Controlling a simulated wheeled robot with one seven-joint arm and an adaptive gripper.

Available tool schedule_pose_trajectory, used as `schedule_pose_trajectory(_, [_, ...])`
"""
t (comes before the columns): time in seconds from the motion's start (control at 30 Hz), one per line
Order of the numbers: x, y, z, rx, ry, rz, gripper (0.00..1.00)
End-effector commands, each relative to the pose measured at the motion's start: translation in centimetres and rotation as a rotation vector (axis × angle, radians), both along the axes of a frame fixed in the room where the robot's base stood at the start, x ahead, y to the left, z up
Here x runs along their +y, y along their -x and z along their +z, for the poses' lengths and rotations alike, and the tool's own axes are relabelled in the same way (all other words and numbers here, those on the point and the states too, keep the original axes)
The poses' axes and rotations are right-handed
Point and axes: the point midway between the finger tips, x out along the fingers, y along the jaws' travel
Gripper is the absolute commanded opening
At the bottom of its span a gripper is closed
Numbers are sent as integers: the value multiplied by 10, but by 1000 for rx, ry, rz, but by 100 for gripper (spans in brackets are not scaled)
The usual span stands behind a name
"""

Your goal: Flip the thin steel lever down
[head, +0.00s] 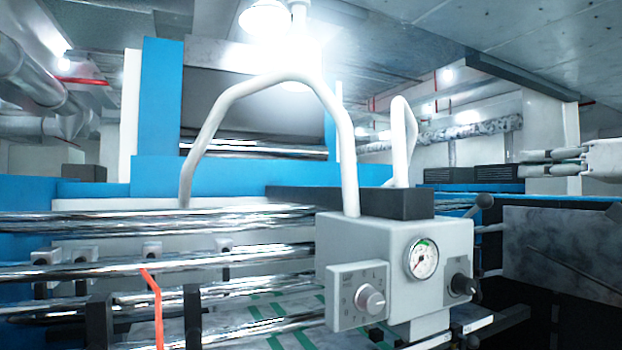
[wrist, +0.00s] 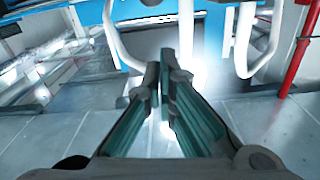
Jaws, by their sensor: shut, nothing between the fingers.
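I cannot tell for certain which part is the thin steel lever. A short thin lever with a dark ball knob (head: 484,202) sticks up at the right of the grey control box (head: 390,250) in the head view. A black knob or handle (head: 462,286) sits on the box's right side. My gripper (head: 528,162) is at the right edge of the head view, pointing left, above and to the right of the ball knob and apart from it. In the wrist view my gripper (wrist: 160,75) has its fingertips together, with nothing held. No lever is clearly visible there.
White bent tube handles (head: 345,150) rise above the box. Chrome rollers (head: 150,265) run to its left, with an orange bar (head: 154,300) before them. A dark panel (head: 570,250) stands at the right. A red pipe (wrist: 297,50) shows in the wrist view. Air around my gripper looks clear.

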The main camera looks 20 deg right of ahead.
Motion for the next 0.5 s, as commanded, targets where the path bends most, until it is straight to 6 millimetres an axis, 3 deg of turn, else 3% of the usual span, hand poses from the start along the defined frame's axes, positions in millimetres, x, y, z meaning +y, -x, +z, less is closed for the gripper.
schedule_pose_trajectory(0.13, [-12,8,9,-34,25,-21,0])
schedule_pose_trajectory(0.5, [-11,6,9,-35,24,-19,0])
